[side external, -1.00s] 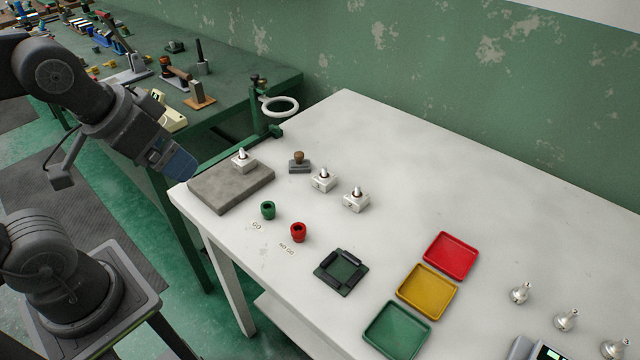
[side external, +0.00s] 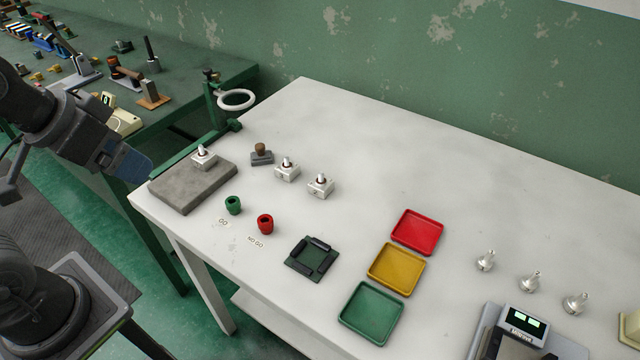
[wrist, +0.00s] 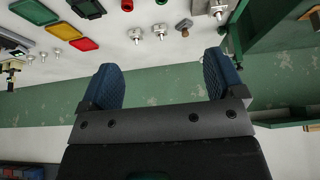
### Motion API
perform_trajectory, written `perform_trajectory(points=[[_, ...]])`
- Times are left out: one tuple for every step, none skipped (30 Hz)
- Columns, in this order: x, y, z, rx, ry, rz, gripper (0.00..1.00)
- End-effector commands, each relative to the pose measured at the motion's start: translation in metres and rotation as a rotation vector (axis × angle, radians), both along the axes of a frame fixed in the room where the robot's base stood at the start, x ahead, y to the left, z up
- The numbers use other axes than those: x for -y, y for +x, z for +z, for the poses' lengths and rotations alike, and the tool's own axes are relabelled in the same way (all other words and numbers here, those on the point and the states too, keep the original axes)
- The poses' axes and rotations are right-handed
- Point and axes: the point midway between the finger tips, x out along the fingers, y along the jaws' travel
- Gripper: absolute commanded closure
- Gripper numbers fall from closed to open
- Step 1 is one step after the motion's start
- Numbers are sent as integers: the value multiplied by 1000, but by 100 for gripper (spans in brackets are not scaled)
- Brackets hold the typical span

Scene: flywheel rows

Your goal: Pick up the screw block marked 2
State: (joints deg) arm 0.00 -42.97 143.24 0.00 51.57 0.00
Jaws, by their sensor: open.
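One block (side external: 203,158) stands on the grey slab (side external: 180,194); a second block (side external: 287,170) and a third block (side external: 320,186) stand on the bare white table. No number is readable on any of them, so I cannot tell which is marked 2. My gripper (side external: 131,165), with blue fingers, is above and left of the slab, apart from all blocks. In the wrist view my gripper (wrist: 160,75) is open and empty; the blocks (wrist: 135,35) (wrist: 160,31) (wrist: 219,11) show beyond the fingers.
A wooden-knobbed stamp (side external: 261,154) stands between slab and second block. Green (side external: 233,205) and red (side external: 265,224) cups, a dark square fixture (side external: 312,257) and red (side external: 417,231), yellow (side external: 396,269) and green (side external: 371,312) trays lie nearer. A ring stand (side external: 236,99) rises behind. The table's back is clear.

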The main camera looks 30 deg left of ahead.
Motion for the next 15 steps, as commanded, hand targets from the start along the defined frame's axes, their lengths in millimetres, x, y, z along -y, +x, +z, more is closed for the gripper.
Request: perform_trajectory(points=[[0,0,0,0,0,0,17],[0,0,0,0,0,0,20],[0,0,0,0,0,0,23],[0,0,0,0,0,0,23],[0,0,0,0,0,0,23],[0,0,0,0,0,0,23],[0,0,0,0,0,0,23],[0,0,0,0,0,0,23],[0,0,0,0,0,0,23],[0,1,0,-1,-1,3,23],[0,2,1,-3,-5,7,23],[1,5,4,-7,-12,18,23],[1,8,5,-14,-20,31,23],[2,13,8,-20,-31,49,23],[3,20,12,-34,-49,81,23]])
